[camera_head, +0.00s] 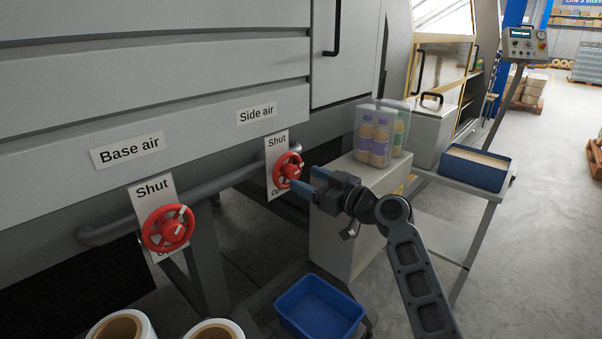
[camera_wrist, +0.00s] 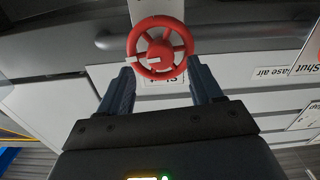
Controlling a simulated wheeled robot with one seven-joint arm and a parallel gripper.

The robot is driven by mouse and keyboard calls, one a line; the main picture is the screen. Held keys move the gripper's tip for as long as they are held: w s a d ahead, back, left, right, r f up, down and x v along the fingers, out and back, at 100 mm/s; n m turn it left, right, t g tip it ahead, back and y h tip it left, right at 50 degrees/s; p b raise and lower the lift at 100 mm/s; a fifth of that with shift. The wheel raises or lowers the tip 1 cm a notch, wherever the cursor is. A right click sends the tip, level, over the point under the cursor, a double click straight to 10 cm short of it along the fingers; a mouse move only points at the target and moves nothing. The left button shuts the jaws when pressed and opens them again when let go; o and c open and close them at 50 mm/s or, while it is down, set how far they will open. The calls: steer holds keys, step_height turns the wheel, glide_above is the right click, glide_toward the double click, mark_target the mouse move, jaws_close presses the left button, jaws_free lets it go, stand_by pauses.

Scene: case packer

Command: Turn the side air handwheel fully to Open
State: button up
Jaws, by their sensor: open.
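The side air handwheel (camera_head: 288,170) is red, on a white plate marked Shut at the top, under the "Side air" label (camera_head: 257,115). The word at the plate's bottom is partly hidden. In the wrist view this handwheel (camera_wrist: 153,53) appears upside down, ahead of my gripper (camera_wrist: 160,75), with a white spoke pointing left. My gripper (camera_head: 310,182) is open and empty. Its two fingers point at the wheel from the right in the head view. In the wrist view they flank its near side; I cannot tell whether they touch the rim.
The base air handwheel (camera_head: 168,229) sits to the left on a similar plate. A grey pipe (camera_head: 225,180) runs behind both plates. A blue bin (camera_head: 319,307) lies below, and a clear container with bottles (camera_head: 381,135) stands on a grey cabinet at right.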

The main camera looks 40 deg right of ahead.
mark_target(294, 174)
steer(key=shift+w+a, duration=0.1)
steer(key=shift+w, duration=1.45)
steer(key=c, duration=1.1)
